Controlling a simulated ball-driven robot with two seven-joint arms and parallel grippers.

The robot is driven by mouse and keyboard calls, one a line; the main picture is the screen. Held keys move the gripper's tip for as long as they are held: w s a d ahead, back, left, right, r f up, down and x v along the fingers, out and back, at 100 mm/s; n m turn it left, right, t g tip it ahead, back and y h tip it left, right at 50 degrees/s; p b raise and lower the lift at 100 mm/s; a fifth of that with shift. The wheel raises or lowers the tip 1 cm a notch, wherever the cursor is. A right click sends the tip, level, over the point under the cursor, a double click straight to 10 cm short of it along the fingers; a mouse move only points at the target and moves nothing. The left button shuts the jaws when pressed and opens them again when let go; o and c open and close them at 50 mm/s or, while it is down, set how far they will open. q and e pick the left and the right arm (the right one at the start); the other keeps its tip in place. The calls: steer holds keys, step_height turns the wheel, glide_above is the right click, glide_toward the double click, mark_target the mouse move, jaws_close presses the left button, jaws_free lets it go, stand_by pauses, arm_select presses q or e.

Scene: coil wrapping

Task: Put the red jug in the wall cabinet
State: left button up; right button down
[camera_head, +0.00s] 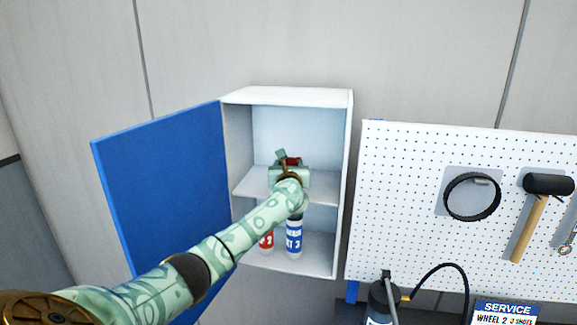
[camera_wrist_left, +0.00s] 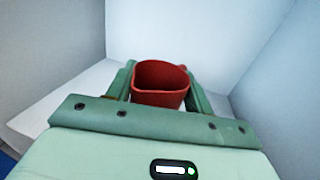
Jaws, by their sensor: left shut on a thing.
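The red jug (camera_wrist_left: 160,97) is between the fingers of my left gripper (camera_wrist_left: 160,85) in the left wrist view, which looks into its open top. In the head view only a bit of the red jug (camera_head: 292,161) shows past my left gripper (camera_head: 288,163), which is shut on it. The white wall cabinet (camera_head: 346,150) is open, with its blue door (camera_head: 165,190) swung out to the left. My left gripper and the jug are inside the upper compartment, above the shelf (camera_head: 250,184). I cannot tell whether the jug touches the shelf. My right gripper is not in view.
A bottle with a red label (camera_head: 267,241) and one with a blue label (camera_head: 294,240) stand in the lower compartment. A white pegboard (camera_head: 410,190) to the right holds a black ring (camera_head: 450,205) and a mallet (camera_head: 530,225). A dark bottle (camera_head: 381,303) stands below.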

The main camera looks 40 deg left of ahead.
arm_select(q)
steer(key=o, duration=1.1)
steer(key=shift+f, duration=0.1)
steer(key=shift+s+d, duration=0.1)
steer(key=b+v, duration=0.1)
steer(key=v, duration=1)
steer(key=shift+s+d, duration=0.2)
steer(key=shift+s, duration=0.1)
